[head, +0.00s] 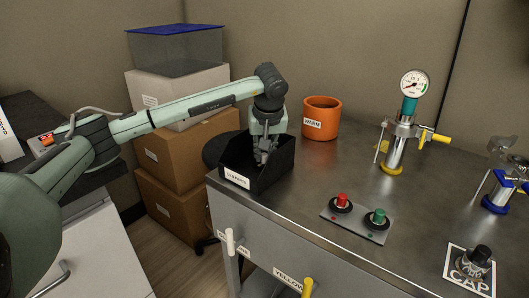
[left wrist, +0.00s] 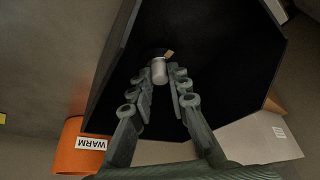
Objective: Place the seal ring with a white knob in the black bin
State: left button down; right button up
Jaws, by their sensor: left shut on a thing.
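The black bin (head: 277,173) with a white label stands at the left end of the metal bench. My left gripper (head: 263,155) points down inside it. In the left wrist view the fingers (left wrist: 163,85) are shut on a pale knob (left wrist: 159,72), inside the bin's dark walls (left wrist: 225,70). A small yellowish tag shows beside the knob. The seal ring under the knob is dark against the dark bin, and its outline is hard to make out. I cannot tell whether it touches the bin floor. My right gripper is not in view.
An orange WARM pot (head: 321,120) stands behind the bin. A plate (head: 357,220) holds a red and a green knob. A gauge stand (head: 397,145), a blue-based fitting (head: 497,198) and a CAP plate with a dark knob (head: 480,258) are farther right. Boxes stand left of the bench.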

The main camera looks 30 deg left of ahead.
pick_arm(q)
jog(key=c, duration=1.5)
grip_release()
jog(key=shift+o, duration=0.2)
jog(key=shift+r, duration=0.1)
jog(key=shift+r, duration=0.25)
jog(key=v, duration=1.1)
jog(key=shift+s+d+r, duration=0.15)
jog(key=shift+d+r, duration=0.05)
jog(key=shift+r, duration=0.05)
